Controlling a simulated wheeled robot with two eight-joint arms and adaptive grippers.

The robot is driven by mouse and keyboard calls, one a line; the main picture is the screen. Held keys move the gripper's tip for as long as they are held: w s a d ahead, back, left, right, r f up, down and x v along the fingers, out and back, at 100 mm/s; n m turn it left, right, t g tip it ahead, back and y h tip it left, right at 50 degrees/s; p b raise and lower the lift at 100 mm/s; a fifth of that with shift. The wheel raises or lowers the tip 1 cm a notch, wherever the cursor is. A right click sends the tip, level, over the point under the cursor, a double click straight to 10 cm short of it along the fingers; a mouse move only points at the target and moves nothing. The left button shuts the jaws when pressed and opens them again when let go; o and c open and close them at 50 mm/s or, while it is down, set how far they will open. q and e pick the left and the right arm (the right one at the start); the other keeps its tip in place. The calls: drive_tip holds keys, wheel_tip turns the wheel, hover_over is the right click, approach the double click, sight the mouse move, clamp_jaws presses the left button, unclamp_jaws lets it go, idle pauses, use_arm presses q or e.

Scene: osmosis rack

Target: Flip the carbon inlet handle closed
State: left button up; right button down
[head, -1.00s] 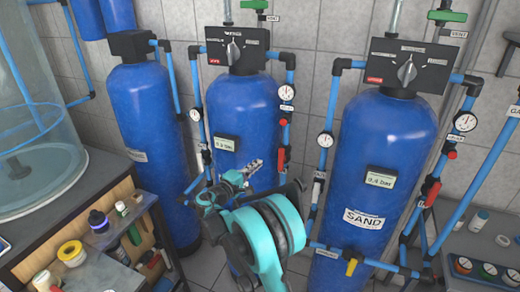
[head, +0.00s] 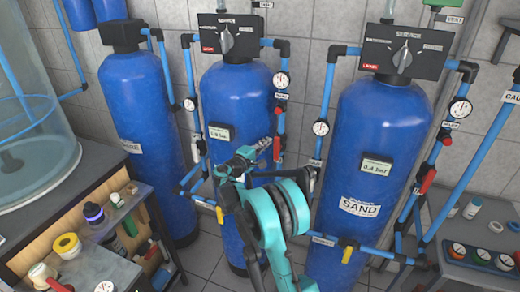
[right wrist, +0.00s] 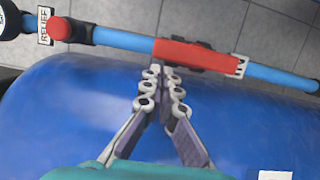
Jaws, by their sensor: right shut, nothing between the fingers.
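A red lever handle (head: 277,149) lies along the blue pipe at the right side of the middle blue tank (head: 236,97); that tank's name label is hidden by my arm. In the right wrist view the same red handle (right wrist: 197,54) lies in line with the pipe, with a small white label at its right end. My right gripper (head: 266,144) is shut and empty, with its tips at the handle. In the right wrist view the gripper tips (right wrist: 164,74) reach the handle's lower edge near its left end; contact cannot be told. My left gripper is not in view.
The SAND tank (head: 368,130) stands to the right, with its own red handle (head: 428,181) and a yellow handle (head: 348,254). A red relief knob (right wrist: 59,29) sits on the pipe left of the handle. A cluttered shelf (head: 30,206) stands at the lower left.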

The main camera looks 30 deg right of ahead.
drive_tip(key=shift+w+d, duration=0.15)
drive_tip(key=shift+d, duration=0.15)
